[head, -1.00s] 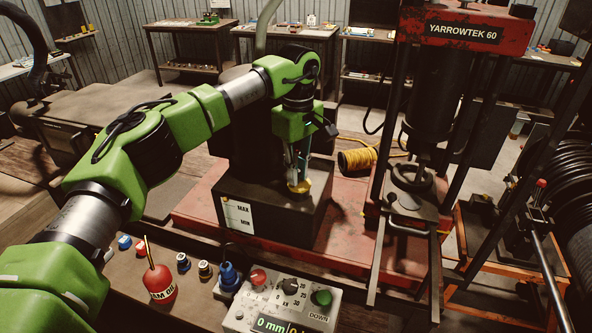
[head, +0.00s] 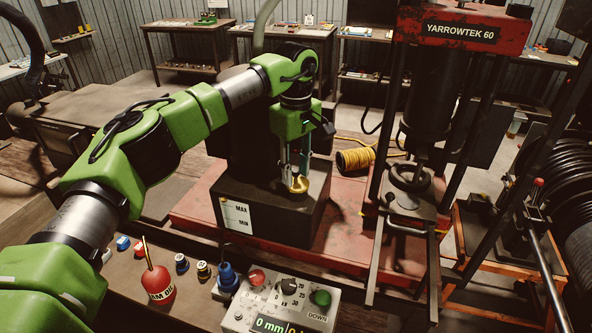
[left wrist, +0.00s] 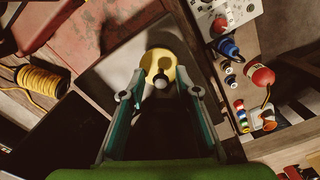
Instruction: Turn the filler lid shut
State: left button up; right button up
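The yellow filler lid (head: 298,185) sits on top of the dark tank (head: 262,215), which has a white MAX/MIN label on its front. In the left wrist view the lid (left wrist: 158,62) is round and yellow with a dark knob in its middle. My left gripper (head: 295,172) points down just above the lid. In the left wrist view its two teal fingers (left wrist: 161,82) stand apart, one on each side of the knob, with a gap to it. Whether the lid sits fully closed cannot be told. My right gripper is not in view.
A control box (head: 283,303) with red and green buttons and a red oil can (head: 159,285) stand on the front bench. The red press (head: 465,35) rises to the right of the tank. A yellow hose coil (head: 356,160) lies behind the tank.

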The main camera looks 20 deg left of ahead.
aim_at(296, 170)
pick_arm(q)
notch_tip(296, 170, up, 12)
dwell(0.4)
jog(key=shift+f, duration=0.2)
